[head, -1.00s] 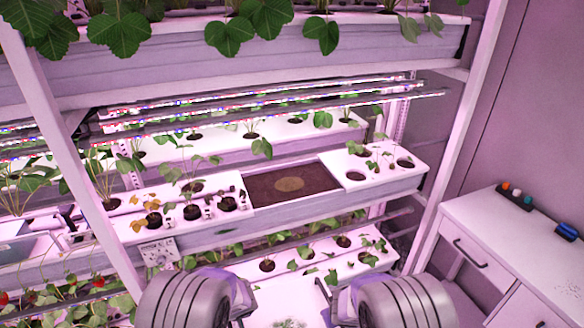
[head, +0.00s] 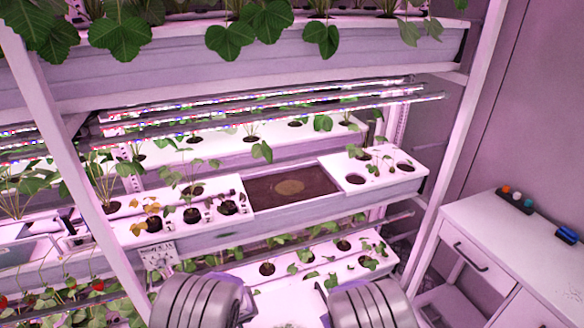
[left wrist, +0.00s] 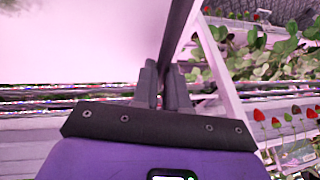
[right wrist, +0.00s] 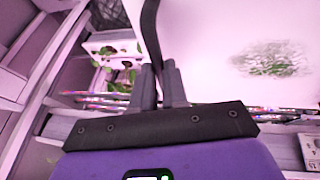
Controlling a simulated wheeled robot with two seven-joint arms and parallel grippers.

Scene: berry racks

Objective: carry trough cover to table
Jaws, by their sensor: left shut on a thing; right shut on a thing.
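The trough cover is a flat white panel (head: 287,306), partly visible between my two forearms at the bottom of the head view. In the left wrist view my left gripper (left wrist: 176,80) is shut on the dark edge of the cover (left wrist: 75,40). In the right wrist view my right gripper (right wrist: 160,80) is shut on another part of its edge, and the cover (right wrist: 205,45) extends to the right with a glossy greenish patch. My fingertips are hidden in the head view. The white table (head: 510,232) with drawers stands at the right.
The rack's middle trough has an uncovered stretch of brown soil (head: 290,186) between planted white covers. A rack post (head: 455,140) stands between rack and table. A tray with coloured knobs (head: 515,200) and a blue object (head: 567,234) lie along the table's back; its front top is clear.

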